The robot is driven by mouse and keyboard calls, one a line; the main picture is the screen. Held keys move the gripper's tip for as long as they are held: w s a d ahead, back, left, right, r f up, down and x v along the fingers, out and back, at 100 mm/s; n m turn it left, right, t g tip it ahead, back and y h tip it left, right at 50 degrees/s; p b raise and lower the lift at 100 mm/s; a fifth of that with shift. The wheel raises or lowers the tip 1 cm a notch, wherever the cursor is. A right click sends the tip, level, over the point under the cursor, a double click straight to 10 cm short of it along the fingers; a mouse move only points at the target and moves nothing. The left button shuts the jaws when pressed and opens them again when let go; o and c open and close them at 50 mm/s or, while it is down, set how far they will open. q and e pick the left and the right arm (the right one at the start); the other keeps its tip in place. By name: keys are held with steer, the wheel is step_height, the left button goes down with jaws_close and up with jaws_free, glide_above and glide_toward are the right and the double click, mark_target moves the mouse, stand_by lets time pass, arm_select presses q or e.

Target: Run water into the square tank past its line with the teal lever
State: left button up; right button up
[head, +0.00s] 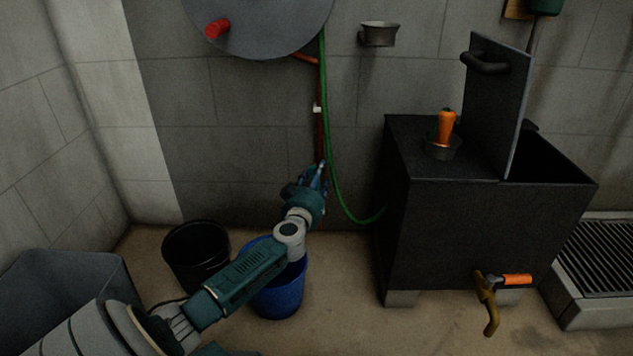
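The square tank (470,235) is dark and stands against the wall at the right, with its lid (497,105) raised upright. The inside I can see is dark, so I cannot make out a water level or a line. A green hose (335,170) runs down the wall to the tank's left side. My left gripper (321,174) is at the low end of a thin red pipe (320,135) on the wall. Its fingers are small and dim, and I cannot tell whether they are shut on anything. I cannot make out a teal lever apart from the gripper. My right gripper is out of view.
A carrot-like orange thing (446,127) stands in a cup on the tank. A floor grate (603,258) lies right.

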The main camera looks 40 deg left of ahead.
arm_select(q)
steer(key=shift+c, duration=0.2)
jaws_close()
